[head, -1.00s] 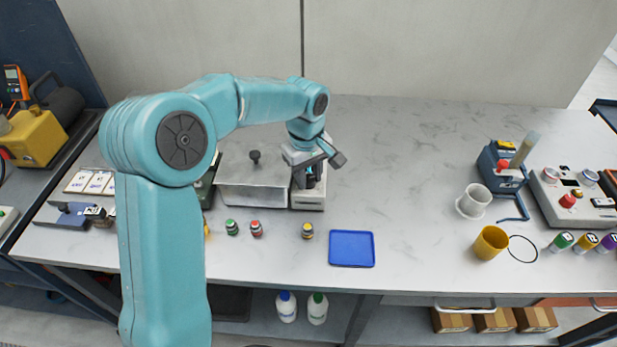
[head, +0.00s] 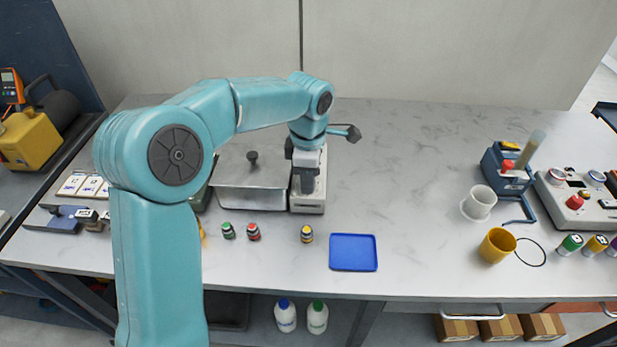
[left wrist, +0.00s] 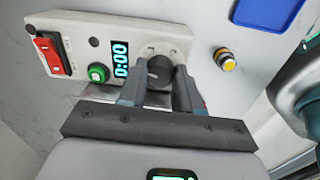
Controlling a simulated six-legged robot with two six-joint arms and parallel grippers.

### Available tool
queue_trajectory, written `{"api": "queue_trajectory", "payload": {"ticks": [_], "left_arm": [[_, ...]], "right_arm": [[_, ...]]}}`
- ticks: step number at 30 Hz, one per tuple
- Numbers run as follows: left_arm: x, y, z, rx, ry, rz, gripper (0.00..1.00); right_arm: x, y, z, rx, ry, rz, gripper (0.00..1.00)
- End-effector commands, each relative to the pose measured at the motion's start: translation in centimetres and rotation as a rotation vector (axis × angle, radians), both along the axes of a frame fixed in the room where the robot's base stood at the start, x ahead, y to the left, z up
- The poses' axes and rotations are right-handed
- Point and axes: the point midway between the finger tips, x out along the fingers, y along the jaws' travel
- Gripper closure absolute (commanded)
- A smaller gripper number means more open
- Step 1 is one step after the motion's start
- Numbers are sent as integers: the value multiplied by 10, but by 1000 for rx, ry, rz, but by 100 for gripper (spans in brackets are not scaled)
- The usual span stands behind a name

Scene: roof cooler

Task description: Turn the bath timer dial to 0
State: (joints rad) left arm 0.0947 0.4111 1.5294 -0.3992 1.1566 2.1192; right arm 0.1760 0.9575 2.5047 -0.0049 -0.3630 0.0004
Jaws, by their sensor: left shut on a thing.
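The bath timer dial (left wrist: 160,70) is a dark round knob on a pale control panel (left wrist: 82,28). In the left wrist view, the two fingers of my left gripper (left wrist: 158,78) stand on either side of the dial, shut on it. The lit display (left wrist: 120,58) beside it reads 0:00. In the head view, my left gripper (head: 308,182) points down over the pale panel end (head: 309,203) of the bath, and the dial is hidden beneath it. Part of the dial's scale is covered by the fingers. My right gripper does not show.
The panel also has a green button (left wrist: 97,73) and a red switch (left wrist: 48,52). The lidded metal bath (head: 250,190) stands left of the panel. Small bottles (head: 253,232) and a blue tray (head: 353,252) lie in front.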

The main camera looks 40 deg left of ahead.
Motion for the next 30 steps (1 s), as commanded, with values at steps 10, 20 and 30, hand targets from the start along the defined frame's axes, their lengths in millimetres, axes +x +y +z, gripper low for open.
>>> {"api": "queue_trajectory", "payload": {"ticks": [10, 20, 30], "left_arm": [[1, 2, 2, 4, -7, 184, 98], [1, 2, 3, 4, -7, 238, 98], [1, 2, 3, 4, -7, 239, 98]], "right_arm": [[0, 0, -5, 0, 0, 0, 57], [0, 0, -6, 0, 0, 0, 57], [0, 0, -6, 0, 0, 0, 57]]}}
